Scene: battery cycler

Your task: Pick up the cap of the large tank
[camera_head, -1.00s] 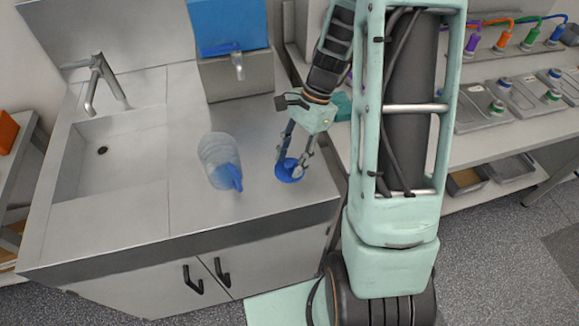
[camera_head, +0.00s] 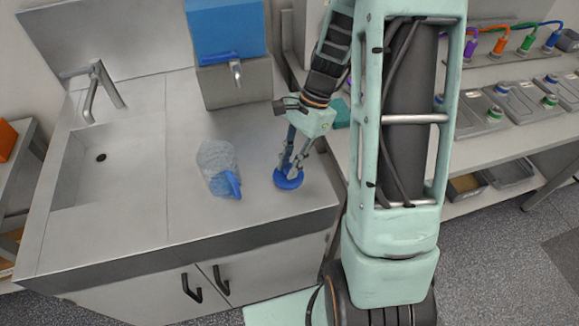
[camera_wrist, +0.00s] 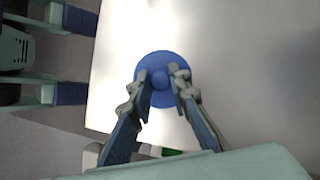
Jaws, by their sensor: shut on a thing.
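The blue round cap (camera_head: 288,180) sits on the grey counter, to the right of a clear jug-like container. In the wrist view the cap (camera_wrist: 163,62) shows as a blue disc with a raised middle knob. My gripper (camera_head: 291,168) reaches down onto the cap from above. Its two fingers (camera_wrist: 162,85) are closed on the cap's knob from both sides. The clear container (camera_head: 214,160) with a blue part at its lower front stands on the counter; whether it is the large tank I cannot tell.
A sink (camera_head: 112,165) with a tap is at the left. A blue-topped dispenser (camera_head: 227,35) with a spigot stands behind. Shelves with trays and coloured connectors (camera_head: 500,105) are at the right.

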